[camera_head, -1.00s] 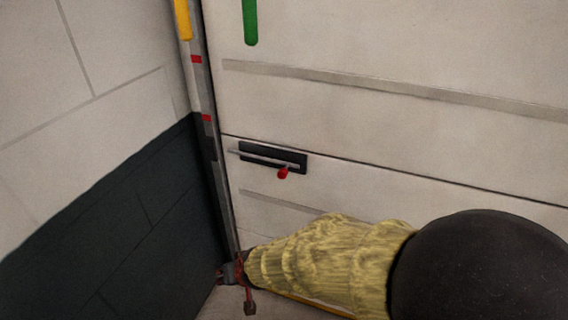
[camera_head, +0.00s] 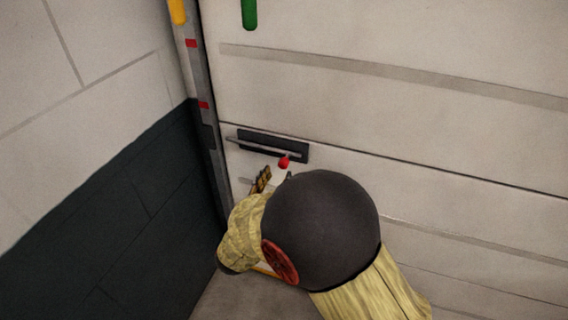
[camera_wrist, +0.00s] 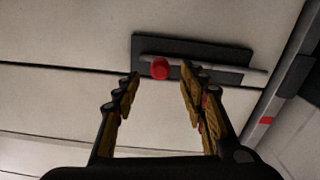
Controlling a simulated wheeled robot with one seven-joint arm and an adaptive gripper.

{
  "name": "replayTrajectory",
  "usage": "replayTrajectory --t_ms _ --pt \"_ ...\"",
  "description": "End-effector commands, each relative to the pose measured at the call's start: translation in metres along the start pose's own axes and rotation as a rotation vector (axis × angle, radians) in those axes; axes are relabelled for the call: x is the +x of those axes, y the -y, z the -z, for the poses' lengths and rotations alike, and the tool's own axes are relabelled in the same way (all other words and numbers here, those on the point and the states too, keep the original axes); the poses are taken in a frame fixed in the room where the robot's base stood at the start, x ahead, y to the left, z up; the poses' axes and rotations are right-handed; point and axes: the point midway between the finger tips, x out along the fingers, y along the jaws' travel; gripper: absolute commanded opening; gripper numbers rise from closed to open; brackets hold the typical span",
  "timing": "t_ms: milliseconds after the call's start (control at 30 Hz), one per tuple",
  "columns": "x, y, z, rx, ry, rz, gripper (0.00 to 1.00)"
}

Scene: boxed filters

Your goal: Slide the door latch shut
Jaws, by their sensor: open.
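The door latch is a dark plate (camera_head: 245,139) with a thin grey bolt (camera_head: 262,147) and a red knob (camera_head: 284,162), fixed low on the pale door. The bolt's left end reaches toward the door frame in the head view. The fingers are open and I see no clear contact. In the head view my gripper (camera_head: 276,178) shows just below the latch, partly hidden by my own arm.
The pale door (camera_head: 400,50) has horizontal grooves and a green handle (camera_head: 249,14) above. A grey door frame (camera_head: 200,90) with red marks runs down its left edge. A dark-and-white wall (camera_head: 90,220) meets the frame at left.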

Motion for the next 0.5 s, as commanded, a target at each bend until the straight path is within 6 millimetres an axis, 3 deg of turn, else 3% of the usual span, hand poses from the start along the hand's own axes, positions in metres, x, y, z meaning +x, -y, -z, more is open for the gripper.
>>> replayTrajectory --t_ms 300,500 --pt "0.048 0.0 -0.003 0.002 0.001 -0.001 0.42" --pt "0.067 0.0 -0.001 0.003 0.001 0.001 0.42"
